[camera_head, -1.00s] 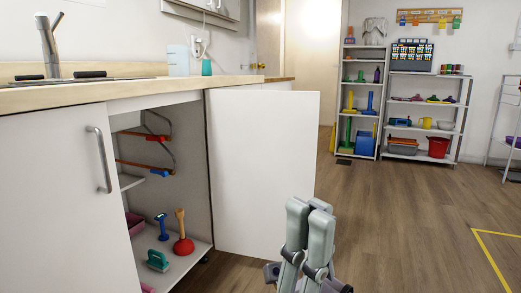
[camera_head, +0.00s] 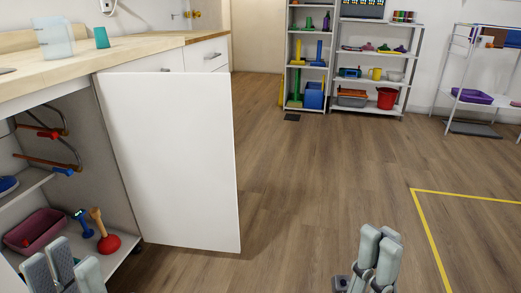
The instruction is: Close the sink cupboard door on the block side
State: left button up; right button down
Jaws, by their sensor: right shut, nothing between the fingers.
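The white sink cupboard door (camera_head: 172,165) stands wide open, its hinge edge at the cupboard's right side and its free edge over the floor. The open cupboard (camera_head: 75,120) shows shelves to the left of the door. My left gripper (camera_head: 64,264) is at the bottom left, in front of the cupboard opening and apart from the door. Its fingers look spread and empty. My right gripper (camera_head: 381,240) is shut and empty over the floor, to the right of the door and not touching it. No block shows clearly near the sink.
Inside the cupboard are a red plunger (camera_head: 104,236), a pink bin (camera_head: 35,232) and several tools. The wooden counter (camera_head: 120,50) runs above, with a teal cup (camera_head: 101,38) on it. Shelving (camera_head: 370,60) stands far back. The floor (camera_head: 310,180) right of the door is clear.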

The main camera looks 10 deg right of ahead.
aim_at(171, 135)
jog(key=i+l+z, duration=0.5)
jog(key=z, duration=0.25)
jog(key=i+z, duration=0.35)
jog(key=i+l+u, duration=0.2)
jog(key=i, duration=0.25)
jog(key=i+u, duration=0.25)
jog(key=i, duration=0.15)
jog(key=i+u, duration=0.2)
jog(key=u, duration=0.3)
jog(key=i+l+u, duration=0.1)
jog(key=u, duration=0.35)
jog(key=i+l+u, duration=0.15)
jog(key=u, duration=0.35)
jog(key=i+l+u, duration=0.2)
jog(key=u, duration=0.25)
jog(key=i+l+u, duration=0.1)
jog(key=u, duration=0.3)
jog(key=i+l+u, duration=0.2)
jog(key=u, duration=0.2)
jog(key=i+l+u, duration=0.2)
jog(key=u, duration=0.15)
jog(key=i+l+u, duration=0.1)
jog(key=l+u, duration=0.3)
jog(key=j, duration=0.1)
